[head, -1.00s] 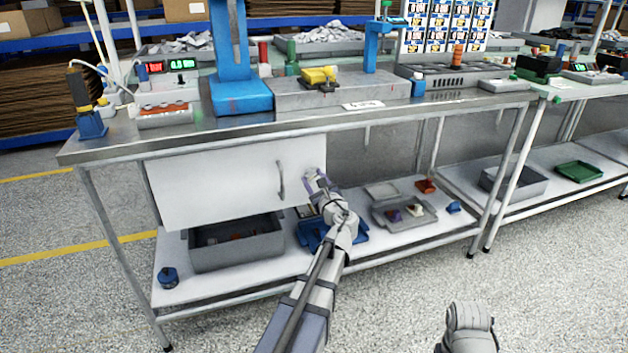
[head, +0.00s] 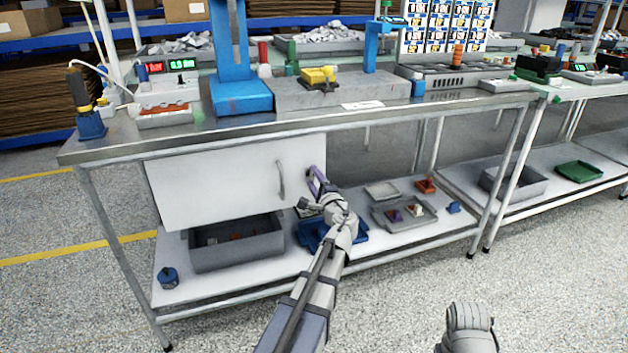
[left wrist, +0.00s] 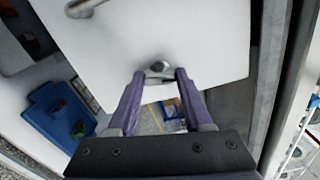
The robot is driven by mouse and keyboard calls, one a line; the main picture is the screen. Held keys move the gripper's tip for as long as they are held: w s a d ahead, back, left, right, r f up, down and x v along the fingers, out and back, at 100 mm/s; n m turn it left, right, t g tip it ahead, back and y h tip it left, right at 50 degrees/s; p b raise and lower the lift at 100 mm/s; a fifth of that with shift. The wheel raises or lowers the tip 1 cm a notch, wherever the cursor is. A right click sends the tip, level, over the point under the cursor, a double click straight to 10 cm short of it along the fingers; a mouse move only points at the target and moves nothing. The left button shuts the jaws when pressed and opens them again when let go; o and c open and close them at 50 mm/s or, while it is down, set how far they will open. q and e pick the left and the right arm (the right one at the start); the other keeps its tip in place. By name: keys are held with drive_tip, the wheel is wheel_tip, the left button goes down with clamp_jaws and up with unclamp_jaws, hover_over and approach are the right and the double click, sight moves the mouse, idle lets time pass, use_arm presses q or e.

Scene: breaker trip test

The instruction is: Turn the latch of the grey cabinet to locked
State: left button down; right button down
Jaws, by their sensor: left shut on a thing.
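The grey cabinet (head: 225,185) hangs under the workbench top, its pale door facing me with a curved handle (head: 281,180). The small metal latch (left wrist: 158,68) is near the door's edge in the left wrist view, between the tips of my purple fingers. My left gripper (head: 315,172) is at the right side of the door, shut on the latch; it also shows in the left wrist view (left wrist: 161,75). My fingers hide the latch in the head view, and I cannot tell its locked or unlocked position.
Below the cabinet, a grey bin (head: 238,248) and a blue tray (head: 318,236) stand on the lower shelf (head: 215,285). A grey tray (head: 385,218) with small parts is to the right. Bench legs (head: 500,185) flank the space. The floor in front is open.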

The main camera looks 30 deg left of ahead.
use_arm(q)
drive_tip(key=shift+n, duration=1.4)
drive_tip(key=shift+c, duration=1.6)
unclamp_jaws()
drive_tip(key=v, duration=0.7)
drive_tip(key=shift+s+d, duration=0.25)
drive_tip(key=shift+d, duration=0.05)
